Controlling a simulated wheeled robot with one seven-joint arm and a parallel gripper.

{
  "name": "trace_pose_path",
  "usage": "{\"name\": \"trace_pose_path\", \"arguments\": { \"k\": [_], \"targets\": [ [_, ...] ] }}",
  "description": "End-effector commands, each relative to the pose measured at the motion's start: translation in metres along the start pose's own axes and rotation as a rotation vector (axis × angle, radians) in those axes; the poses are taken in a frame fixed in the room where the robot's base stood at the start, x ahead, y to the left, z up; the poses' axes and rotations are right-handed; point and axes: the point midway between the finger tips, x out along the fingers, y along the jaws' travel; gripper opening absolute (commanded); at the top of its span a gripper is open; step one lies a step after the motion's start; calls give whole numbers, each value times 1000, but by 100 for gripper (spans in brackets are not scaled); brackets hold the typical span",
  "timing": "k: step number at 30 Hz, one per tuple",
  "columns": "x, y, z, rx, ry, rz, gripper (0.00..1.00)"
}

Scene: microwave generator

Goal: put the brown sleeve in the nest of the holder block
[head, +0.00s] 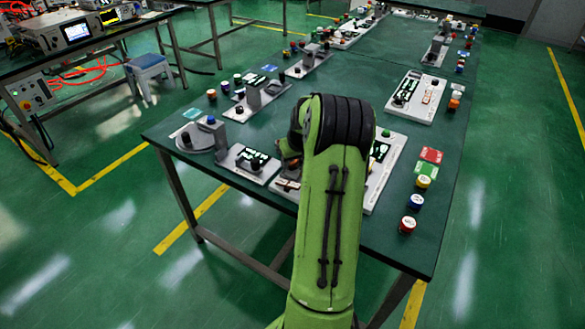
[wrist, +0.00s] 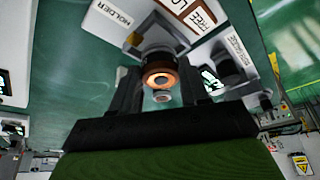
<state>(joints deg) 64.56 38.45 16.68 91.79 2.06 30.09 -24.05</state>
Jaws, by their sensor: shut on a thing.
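In the wrist view, my gripper (wrist: 160,84) is shut on the brown sleeve (wrist: 160,66), with one dark finger on each side. I cannot tell whether sleeve and block touch. In the head view, my green arm hides the gripper and most of the holder area.
On the green table (head: 335,75), a white panel (head: 388,165) lies right of my arm. A grey station with a dark display (head: 245,160) is to the left.

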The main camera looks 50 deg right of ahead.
Motion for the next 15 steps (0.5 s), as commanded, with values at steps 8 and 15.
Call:
{"name": "trace_pose_path", "arguments": {
  "k": [8,15],
  "targets": [
    [19,1,10,3,-9,-1,0],
    [19,0,10,3,-9,0,70]
  ]
}}
